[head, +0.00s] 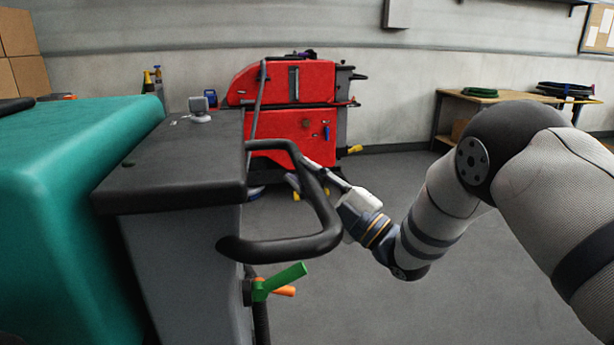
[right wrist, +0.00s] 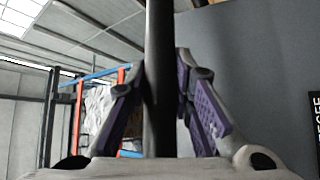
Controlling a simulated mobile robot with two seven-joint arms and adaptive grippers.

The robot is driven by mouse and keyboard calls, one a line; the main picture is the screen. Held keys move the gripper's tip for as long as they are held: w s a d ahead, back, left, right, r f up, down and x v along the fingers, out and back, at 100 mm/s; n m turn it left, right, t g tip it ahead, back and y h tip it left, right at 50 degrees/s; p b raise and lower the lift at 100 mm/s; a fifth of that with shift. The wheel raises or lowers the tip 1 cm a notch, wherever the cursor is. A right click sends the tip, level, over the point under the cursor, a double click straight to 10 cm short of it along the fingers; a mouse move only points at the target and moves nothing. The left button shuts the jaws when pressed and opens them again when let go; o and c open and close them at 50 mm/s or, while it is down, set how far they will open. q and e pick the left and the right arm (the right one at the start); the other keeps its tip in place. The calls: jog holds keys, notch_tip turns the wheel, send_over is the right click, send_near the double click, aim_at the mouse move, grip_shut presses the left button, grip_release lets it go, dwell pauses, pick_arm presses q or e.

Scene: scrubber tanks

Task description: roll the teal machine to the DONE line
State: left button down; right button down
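The teal machine (head: 70,190) fills the left of the head view, with a dark grey rear console (head: 180,165) and a black loop handle (head: 325,215) sticking out to the right. My right gripper (head: 312,174) is at the far side of this loop, its fingers on either side of the bar. In the right wrist view the dark bar (right wrist: 160,80) runs upright between the purple-padded fingers, which close in on it from both sides. My left gripper is not in view. No DONE line shows.
A red machine (head: 290,85) stands behind, near the wall. Green and orange levers (head: 280,282) hang below the handle. A wooden table (head: 485,97) stands at the back right, cardboard boxes (head: 22,55) at the back left. Grey floor (head: 420,310) lies open to the right.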

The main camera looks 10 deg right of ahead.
jog(key=shift+a+r, duration=0.15)
jog(key=shift+a, duration=0.35)
jog(key=c, duration=1.4)
grip_release()
jog(key=shift+a, duration=0.25)
jog(key=shift+d, duration=0.1)
jog(key=shift+s+d+f, duration=0.1)
jog(key=shift+f, duration=0.15)
jog(key=v, duration=1.1)
jog(key=shift+s+d, duration=0.15)
jog(key=shift+s, duration=0.15)
jog(key=shift+f, duration=0.1)
